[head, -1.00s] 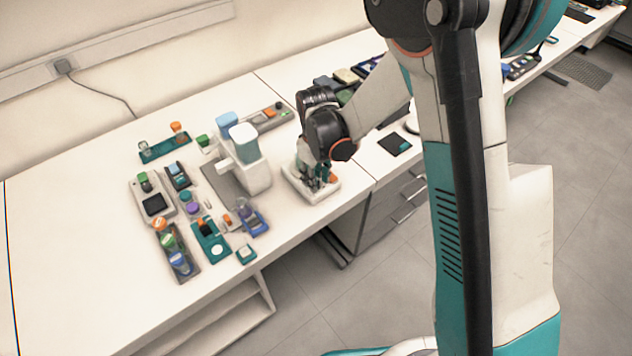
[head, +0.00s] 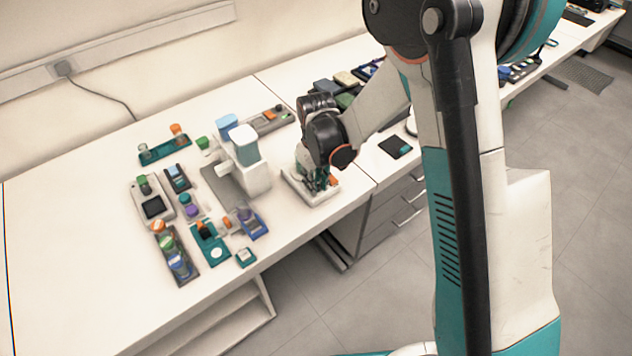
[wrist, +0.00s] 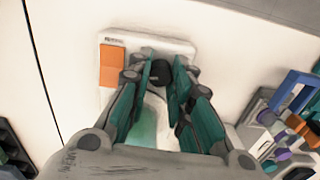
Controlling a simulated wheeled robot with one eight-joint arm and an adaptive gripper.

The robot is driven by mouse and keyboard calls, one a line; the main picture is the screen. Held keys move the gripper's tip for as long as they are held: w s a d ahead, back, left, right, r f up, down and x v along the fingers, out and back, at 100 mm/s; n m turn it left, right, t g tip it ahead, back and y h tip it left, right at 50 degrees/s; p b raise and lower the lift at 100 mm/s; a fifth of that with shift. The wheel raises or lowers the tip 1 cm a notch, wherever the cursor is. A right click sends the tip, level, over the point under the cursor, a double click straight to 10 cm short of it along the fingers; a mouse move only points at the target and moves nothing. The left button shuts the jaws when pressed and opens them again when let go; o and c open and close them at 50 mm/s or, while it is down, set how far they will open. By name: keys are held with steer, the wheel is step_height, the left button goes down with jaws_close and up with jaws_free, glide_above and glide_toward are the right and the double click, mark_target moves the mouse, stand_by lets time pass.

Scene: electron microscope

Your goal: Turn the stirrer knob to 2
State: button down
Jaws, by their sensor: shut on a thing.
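The stirrer (head: 298,191) is a white flat device near the front edge of the bench, below my gripper (head: 318,183). In the wrist view the stirrer (wrist: 178,45) shows an orange panel (wrist: 112,66) on its left side. Its round black stirrer knob (wrist: 160,72) sits between the teal fingers of my gripper (wrist: 161,80), which is shut on it from both sides. The knob's pointer and any number marks cannot be read. In the head view the knob is hidden behind the fingers.
A white instrument with a pale teal top (head: 244,146) stands just left of the stirrer. Racks with coloured caps (head: 176,258) and small devices cover the bench further left. A dark flat pad (head: 395,146) lies to the right. Bare bench lies in front of the wall.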

steer(key=shift+m, duration=1.2)
steer(key=c, duration=1.7)
jaws_free()
step_height(320, 180, up, 12)
